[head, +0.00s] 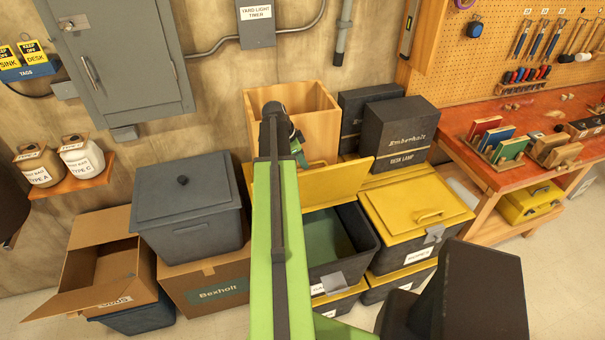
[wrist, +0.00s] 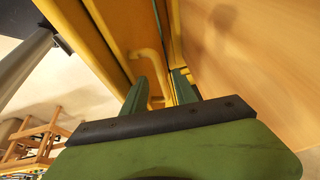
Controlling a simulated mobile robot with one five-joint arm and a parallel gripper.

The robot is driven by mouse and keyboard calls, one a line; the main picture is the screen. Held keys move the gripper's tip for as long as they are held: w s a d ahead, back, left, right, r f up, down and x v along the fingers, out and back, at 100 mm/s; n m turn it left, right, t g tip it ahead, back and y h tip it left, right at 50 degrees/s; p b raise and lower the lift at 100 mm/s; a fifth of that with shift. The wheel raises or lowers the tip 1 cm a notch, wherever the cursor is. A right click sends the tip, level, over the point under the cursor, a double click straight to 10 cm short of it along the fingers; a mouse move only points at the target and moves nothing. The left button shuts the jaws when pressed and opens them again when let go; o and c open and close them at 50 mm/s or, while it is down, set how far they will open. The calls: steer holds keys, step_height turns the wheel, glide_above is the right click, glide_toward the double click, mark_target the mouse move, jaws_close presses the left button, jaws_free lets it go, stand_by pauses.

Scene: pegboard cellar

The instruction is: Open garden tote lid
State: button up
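The garden tote (head: 363,260) is a dark bin in the middle of the head view. Its yellow lid (head: 341,183) is raised and tilted back at the rear edge, so the greenish inside shows. The label on its front is mostly hidden by my arm. My gripper (head: 301,158) is at the raised lid's upper edge, partly hidden in the head view. In the wrist view, the green fingers of my gripper (wrist: 160,80) are apart, with the yellow lid handle (wrist: 149,64) near and partly between them. Contact with the handle cannot be told.
A wooden crate (head: 318,108) stands close behind the raised lid. A closed yellow-lidded tote (head: 396,203) is just right, with black boxes (head: 398,133) behind it. A grey lidded bin (head: 188,200) stands left on a cardboard box (head: 205,287). A workbench (head: 481,160) is at right.

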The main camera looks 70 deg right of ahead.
steer(key=shift+x, duration=0.85)
steer(key=shift+r, duration=0.1)
jaws_close()
stand_by(0.6)
